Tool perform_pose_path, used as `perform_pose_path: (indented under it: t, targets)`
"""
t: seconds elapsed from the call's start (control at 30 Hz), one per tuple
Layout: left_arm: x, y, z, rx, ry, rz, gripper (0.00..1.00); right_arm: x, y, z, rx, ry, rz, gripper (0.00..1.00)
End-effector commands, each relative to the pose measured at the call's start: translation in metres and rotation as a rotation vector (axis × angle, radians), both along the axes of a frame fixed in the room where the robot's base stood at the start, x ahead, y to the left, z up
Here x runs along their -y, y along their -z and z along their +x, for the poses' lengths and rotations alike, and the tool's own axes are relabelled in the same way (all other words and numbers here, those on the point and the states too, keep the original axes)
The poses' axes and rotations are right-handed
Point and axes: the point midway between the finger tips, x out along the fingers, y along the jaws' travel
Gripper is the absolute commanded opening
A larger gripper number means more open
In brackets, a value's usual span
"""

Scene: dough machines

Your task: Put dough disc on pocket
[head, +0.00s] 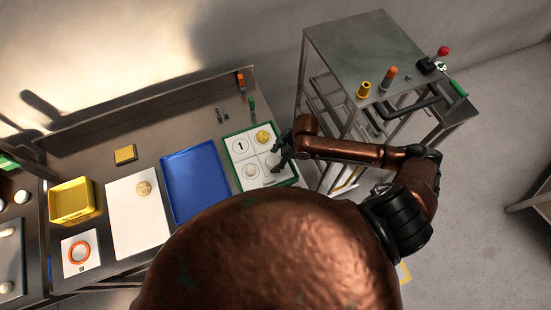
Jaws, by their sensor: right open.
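A green-edged board (231,156) with four white cells lies on the metal table. Its top-left cell has a dark mark, its top-right cell has a yellow round piece (263,136), and its bottom-left cell has a pale round piece (250,171). My right gripper (278,164) is open over the bottom-right cell, with its fingers close to a pale round shape there; I cannot tell whether they touch it. A tan dough disc (144,188) lies on a white sheet (130,222) further left. I cannot tell which spot is the pocket. My left gripper is not in view.
A blue tray (166,160) lies between sheet and board. A yellow bin (72,216), a yellow block (125,154) and an orange ring (79,252) on a white card are at left. A metal stand (360,45) with knobs and levers rises right of the board.

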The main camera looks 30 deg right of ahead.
Motion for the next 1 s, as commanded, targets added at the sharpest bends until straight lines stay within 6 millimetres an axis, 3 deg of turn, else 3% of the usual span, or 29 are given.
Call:
perform_pose_path:
  t: [0.17, 0.6, 0.77, 1.0]
  targets:
    - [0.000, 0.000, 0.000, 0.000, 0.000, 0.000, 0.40, 0.008, -0.021, -0.002, 0.003, -0.001, -0.002, 0.57]
    - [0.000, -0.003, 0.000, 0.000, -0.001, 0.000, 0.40, 0.037, -0.098, -0.017, 0.002, 0.001, -0.002, 0.57]
    - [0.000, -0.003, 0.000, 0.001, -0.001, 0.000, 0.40, 0.041, -0.110, -0.019, 0.001, 0.000, 0.000, 0.57]
    - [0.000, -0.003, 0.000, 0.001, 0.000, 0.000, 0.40, 0.041, -0.112, -0.020, 0.000, 0.000, 0.001, 0.57]
